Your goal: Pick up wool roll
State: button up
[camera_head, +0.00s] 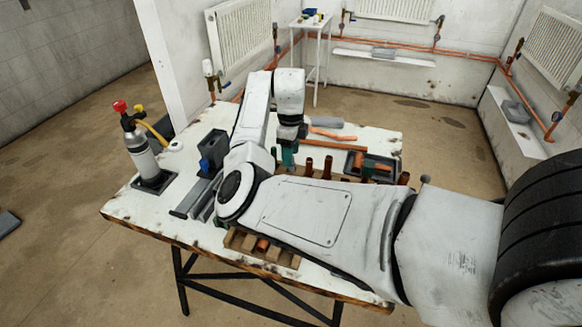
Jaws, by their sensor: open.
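A grey roll-shaped object (327,122), possibly the wool roll, lies on its side near the back edge of the white workbench (130,203). I cannot be sure of its identity at this size. My gripper (288,157) points down over the middle of the bench, in front and to the left of that roll. Its jaws are open, but the fingertips are small and partly hidden by my arm. I cannot tell whether anything sits between them. My arm covers much of the bench's right front.
A gas torch bottle (140,148) with a red knob stands at the bench's left. A blue-and-grey vise (210,152) is beside my arm. Copper pipes (335,143), upright brown fittings (328,166) and a dark tray (371,165) crowd the area right of my gripper.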

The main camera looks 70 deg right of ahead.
jog(key=shift+f, duration=2)
jog(key=shift+c, duration=0.3)
grip_shut()
